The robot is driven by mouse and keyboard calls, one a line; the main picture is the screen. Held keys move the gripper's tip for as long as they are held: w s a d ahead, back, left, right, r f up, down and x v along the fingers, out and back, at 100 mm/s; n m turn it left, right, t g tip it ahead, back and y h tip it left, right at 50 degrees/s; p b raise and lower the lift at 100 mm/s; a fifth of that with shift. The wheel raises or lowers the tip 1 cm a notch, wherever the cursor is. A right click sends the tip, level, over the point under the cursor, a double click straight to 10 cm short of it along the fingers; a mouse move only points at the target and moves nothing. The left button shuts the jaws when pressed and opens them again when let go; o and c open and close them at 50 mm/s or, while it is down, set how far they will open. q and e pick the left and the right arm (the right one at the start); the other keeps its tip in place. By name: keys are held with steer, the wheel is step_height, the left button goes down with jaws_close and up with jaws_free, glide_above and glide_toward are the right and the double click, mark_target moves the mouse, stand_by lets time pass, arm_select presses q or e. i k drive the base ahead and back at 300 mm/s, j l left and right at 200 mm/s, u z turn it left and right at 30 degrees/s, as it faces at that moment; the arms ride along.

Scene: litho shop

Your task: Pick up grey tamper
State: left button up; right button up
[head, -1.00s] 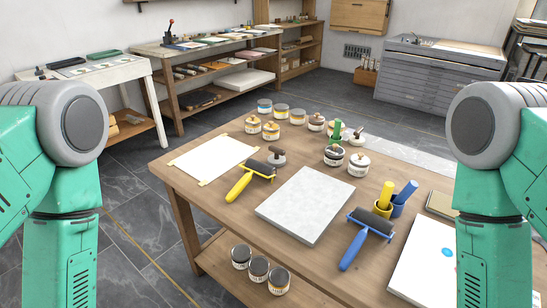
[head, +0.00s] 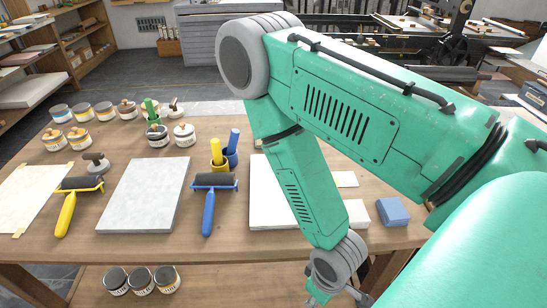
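A grey tamper (head: 97,162) with a rounded base and a brown knob stands on the wooden table (head: 140,243) at the left, just behind the black roller with the yellow handle (head: 75,195). My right arm crosses the right half of the head view and bends down at the table's front edge. Its gripper (head: 318,298) is only partly in view at the bottom, well to the right of the tamper and apart from it. Whether it is open or shut does not show. My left gripper is out of view.
A grey stone slab (head: 145,195), a blue-handled roller (head: 210,195) and a white board (head: 270,195) lie between the tamper and my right arm. Several labelled jars (head: 80,137) stand behind the tamper. A paper sheet (head: 30,195) lies left; a blue block (head: 392,212) lies right.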

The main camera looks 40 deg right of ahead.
mark_target(99, 165)
steer(key=z, duration=0.3)
steer(key=i+j+z, duration=0.1)
steer(key=j+z, duration=0.3)
steer(key=i+j+z, duration=0.1)
steer(key=j+z, duration=0.2)
steer(key=z, duration=0.15)
steer(key=j+z, duration=0.4)
